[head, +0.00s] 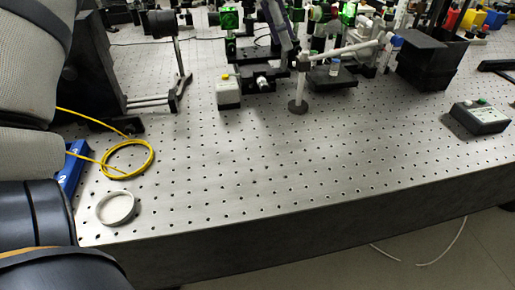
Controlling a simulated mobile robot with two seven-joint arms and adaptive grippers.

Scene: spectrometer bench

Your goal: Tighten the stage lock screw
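A dark translation stage (260,73) with a small silver knob (262,82) sits at the back centre of the bench. A second dark stage plate (340,83) is to its right, with a small clear vial (335,66) above it. I cannot make out which small part is the lock screw. A pale rod (340,49) slants across the top of a pale post on a round dark base (298,107). My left arm fills the left edge; its fingers cannot be made out. My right gripper is not in view.
A yellow fibre loop (128,158) and pale ring (116,208) lie at the left. A button box (480,117) is at the right. The middle of the perforated bench (270,165) is clear.

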